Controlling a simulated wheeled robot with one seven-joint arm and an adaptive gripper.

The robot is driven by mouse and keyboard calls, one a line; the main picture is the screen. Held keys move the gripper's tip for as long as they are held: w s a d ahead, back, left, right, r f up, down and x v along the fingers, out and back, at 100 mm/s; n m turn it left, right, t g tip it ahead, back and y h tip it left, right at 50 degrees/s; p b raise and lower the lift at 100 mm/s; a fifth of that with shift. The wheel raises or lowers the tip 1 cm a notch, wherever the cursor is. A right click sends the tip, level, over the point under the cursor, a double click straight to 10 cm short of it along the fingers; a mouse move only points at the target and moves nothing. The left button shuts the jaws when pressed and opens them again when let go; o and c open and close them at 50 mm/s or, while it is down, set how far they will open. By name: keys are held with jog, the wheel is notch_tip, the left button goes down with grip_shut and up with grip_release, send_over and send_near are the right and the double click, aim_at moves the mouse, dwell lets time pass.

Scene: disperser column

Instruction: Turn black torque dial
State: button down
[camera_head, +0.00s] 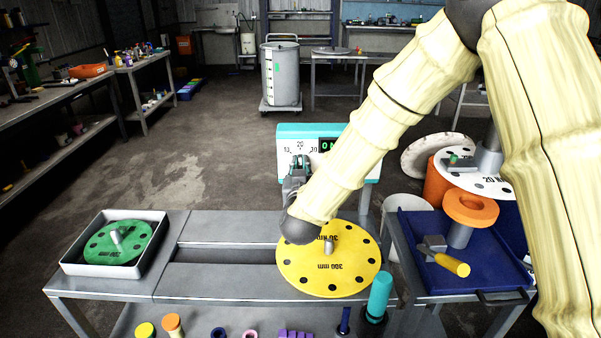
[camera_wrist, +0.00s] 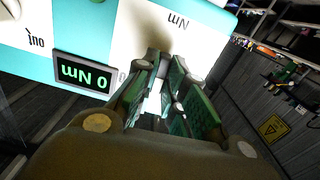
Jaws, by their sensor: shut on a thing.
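The teal and white control panel (camera_head: 310,130) stands upright behind the bench, with scale numbers around 20 and a green digital display (camera_head: 328,144). In the wrist view the panel is upside down and its display (camera_wrist: 83,76) reads 0 Nm. My gripper (camera_head: 297,168) reaches the panel's front below the 20 mark. In the wrist view its green-padded fingers (camera_wrist: 166,75) are closed in at the panel face. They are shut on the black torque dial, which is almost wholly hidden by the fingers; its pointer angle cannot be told.
A yellow disc (camera_head: 345,270) lies on the metal bench under my arm. A green disc (camera_head: 112,245) sits in a grey tray (camera_head: 72,268) at left. A blue tray (camera_head: 480,285) at right holds an orange ring (camera_head: 470,205) and a yellow-handled tool (camera_head: 452,264).

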jog(key=shift+w+r+m, duration=0.1)
jog(key=shift+r+m, duration=0.05)
jog(key=shift+m, duration=0.15)
dwell(0.4)
jog(key=c, duration=1.5)
grip_release()
jog(key=shift+d, duration=0.1)
jog(key=s, duration=1.2)
